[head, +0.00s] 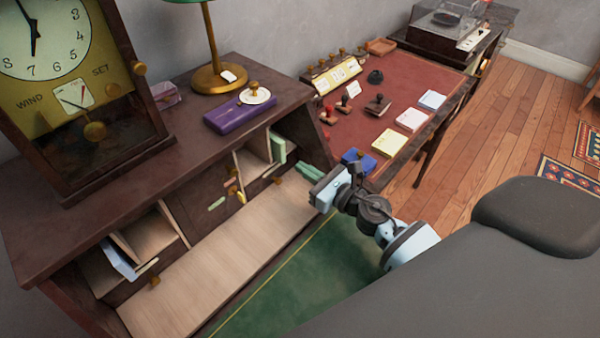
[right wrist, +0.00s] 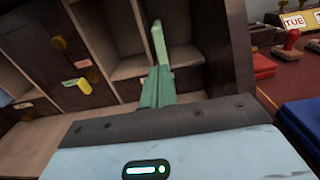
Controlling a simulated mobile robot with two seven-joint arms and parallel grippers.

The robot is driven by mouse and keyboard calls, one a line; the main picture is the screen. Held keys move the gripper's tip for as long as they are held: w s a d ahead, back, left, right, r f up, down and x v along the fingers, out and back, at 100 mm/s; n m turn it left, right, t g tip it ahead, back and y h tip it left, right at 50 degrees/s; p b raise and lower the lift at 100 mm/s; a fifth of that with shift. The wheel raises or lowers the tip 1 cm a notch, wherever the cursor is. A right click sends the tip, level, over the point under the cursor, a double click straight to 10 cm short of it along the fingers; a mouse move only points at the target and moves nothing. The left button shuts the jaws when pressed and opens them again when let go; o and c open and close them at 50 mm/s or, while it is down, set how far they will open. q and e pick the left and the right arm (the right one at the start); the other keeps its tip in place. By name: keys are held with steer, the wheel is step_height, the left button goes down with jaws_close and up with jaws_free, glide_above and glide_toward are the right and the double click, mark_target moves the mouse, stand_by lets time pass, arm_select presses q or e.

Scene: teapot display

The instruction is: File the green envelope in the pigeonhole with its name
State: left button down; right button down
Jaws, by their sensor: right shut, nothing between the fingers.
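The green envelope (head: 278,147) stands on edge in an open pigeonhole at the right end of the desk's row. It also shows in the right wrist view (right wrist: 160,44), upright and slightly tilted. My right gripper (head: 309,172) is just in front of that pigeonhole, with its green fingers shut and empty. In the right wrist view the closed fingers (right wrist: 157,88) point toward the envelope, which stands beyond them; any contact cannot be told. The lettering on the pigeonholes is too small to read. My left gripper is not in view.
A pale blue envelope (head: 119,260) leans in the left pigeonhole. Small doors with a green tag (head: 216,204) lie between the pigeonholes. The wooden ledge (head: 225,255) and green writing surface (head: 325,265) are clear. A red-topped table (head: 370,125) with stamps and pads stands behind.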

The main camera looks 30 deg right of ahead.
steer(key=b+v, duration=0.2)
steer(key=v, duration=0.7)
steer(key=shift+d, duration=0.2)
steer(key=shift+s+f, duration=0.1)
